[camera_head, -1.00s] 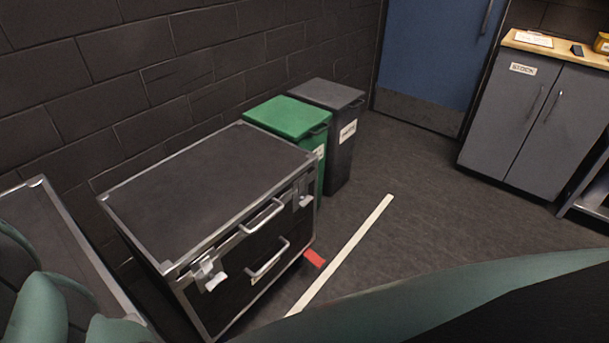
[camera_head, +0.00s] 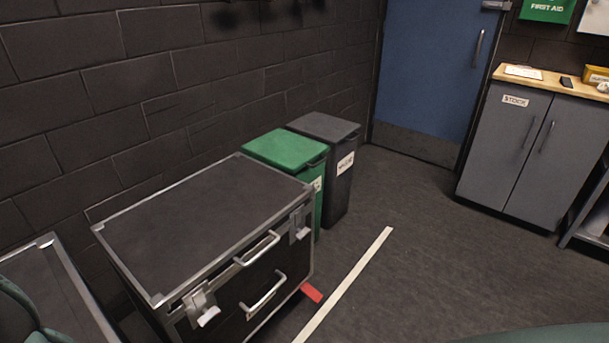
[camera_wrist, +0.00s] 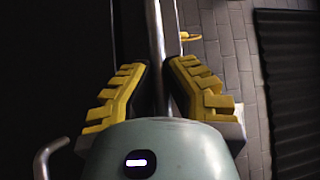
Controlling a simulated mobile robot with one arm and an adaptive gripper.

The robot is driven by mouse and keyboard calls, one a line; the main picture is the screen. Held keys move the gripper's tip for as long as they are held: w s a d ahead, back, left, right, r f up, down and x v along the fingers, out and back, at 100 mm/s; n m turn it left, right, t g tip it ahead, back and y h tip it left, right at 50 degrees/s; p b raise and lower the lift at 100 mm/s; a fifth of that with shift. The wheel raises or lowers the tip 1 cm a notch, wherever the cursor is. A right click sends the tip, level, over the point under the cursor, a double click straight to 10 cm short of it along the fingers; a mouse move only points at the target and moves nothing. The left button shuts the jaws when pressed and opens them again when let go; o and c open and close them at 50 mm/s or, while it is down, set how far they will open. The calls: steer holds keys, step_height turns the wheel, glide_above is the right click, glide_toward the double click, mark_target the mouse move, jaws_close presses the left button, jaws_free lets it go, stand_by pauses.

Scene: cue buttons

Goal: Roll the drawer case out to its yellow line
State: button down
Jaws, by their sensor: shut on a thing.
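In the wrist view my gripper (camera_wrist: 158,75) has its yellow ridged fingers closed on both sides of a silver metal bar (camera_wrist: 154,28), which looks like a handle. A second metal handle (camera_wrist: 45,160) shows at the lower left. In the head view a dark case with metal edges (camera_head: 205,220) has two silver handles on its front, and no gripper is on them. Part of another metal-edged case (camera_head: 62,290) stands at the lower left, its front out of view. I cannot tell which case the held bar belongs to. No yellow line shows.
A white floor line (camera_head: 345,285) and a red mark (camera_head: 311,292) lie right of the dark case. A green bin (camera_head: 285,150) and a grey bin (camera_head: 323,127) stand behind it by the wall. A stock cabinet (camera_head: 515,150) is at right. The floor between is clear.

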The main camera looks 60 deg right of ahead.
steer(key=shift+s+a+r, duration=0.1)
steer(key=shift+s+r, duration=0.1)
steer(key=shift+s, duration=0.1)
steer(key=c, duration=1.3)
jaws_free()
steer(key=shift+a, duration=0.15)
steer(key=o, duration=0.4)
steer(key=shift+f, duration=0.1)
steer(key=shift+c, duration=0.2)
steer(key=v, duration=1.2)
